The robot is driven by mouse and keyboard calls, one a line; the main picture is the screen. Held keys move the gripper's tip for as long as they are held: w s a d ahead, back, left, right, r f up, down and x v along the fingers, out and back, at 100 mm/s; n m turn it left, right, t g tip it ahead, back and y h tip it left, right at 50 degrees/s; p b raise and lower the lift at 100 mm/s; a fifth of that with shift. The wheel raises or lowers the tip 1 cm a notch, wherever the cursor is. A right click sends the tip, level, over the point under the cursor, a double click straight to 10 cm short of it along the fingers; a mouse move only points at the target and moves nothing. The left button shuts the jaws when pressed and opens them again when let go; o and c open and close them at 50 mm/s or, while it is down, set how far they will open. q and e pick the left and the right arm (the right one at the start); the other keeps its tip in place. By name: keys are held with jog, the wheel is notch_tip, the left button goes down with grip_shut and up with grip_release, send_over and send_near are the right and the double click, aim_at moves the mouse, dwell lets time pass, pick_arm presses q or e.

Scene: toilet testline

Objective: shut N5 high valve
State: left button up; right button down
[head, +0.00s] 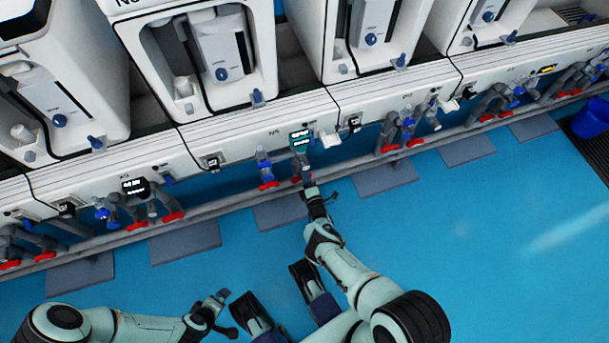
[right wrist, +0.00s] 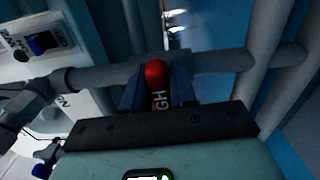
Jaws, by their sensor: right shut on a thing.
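The N5 station (head: 274,132) is in the middle of the head view, with a lit display on its front. Below it, a red valve handle (head: 268,185) is on the left, clear of my grippers. My right gripper (head: 307,187) is at the pipe just right of that handle. In the right wrist view, its fingers (right wrist: 158,88) are shut on the red high valve handle (right wrist: 155,72), whose lettering ends in "GH". The fingers hide the handle's sides. My left gripper (head: 222,295) is low in the head view, away from the valves; its finger gap is unclear.
A grey pipe (head: 345,168) runs along the front of the stations, with more red-handled valves on both sides. Grey plates (head: 384,178) lie on the blue floor below. A blue bucket (head: 591,120) stands at the far right. The floor before the line is mostly clear.

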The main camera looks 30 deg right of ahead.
jog(key=shift+a+f+m, duration=0.1)
jog(key=shift+m, duration=0.3)
jog(key=c, duration=1)
grip_release()
jog(key=shift+s+p, duration=0.3)
jog(key=shift+s, duration=0.2)
pick_arm(q)
jog(key=shift+g+h, duration=0.3)
jog(key=shift+s+d+r+p, duration=0.5)
jog(key=shift+s+r, duration=0.15)
jog(key=shift+r, duration=0.15)
jog(key=shift+s+d+r+p, duration=0.5)
jog(key=shift+s+r, duration=0.1)
jog(key=shift+r, duration=0.2)
pick_arm(e)
jog(key=v, duration=1.2)
jog(key=shift+s+a, duration=0.2)
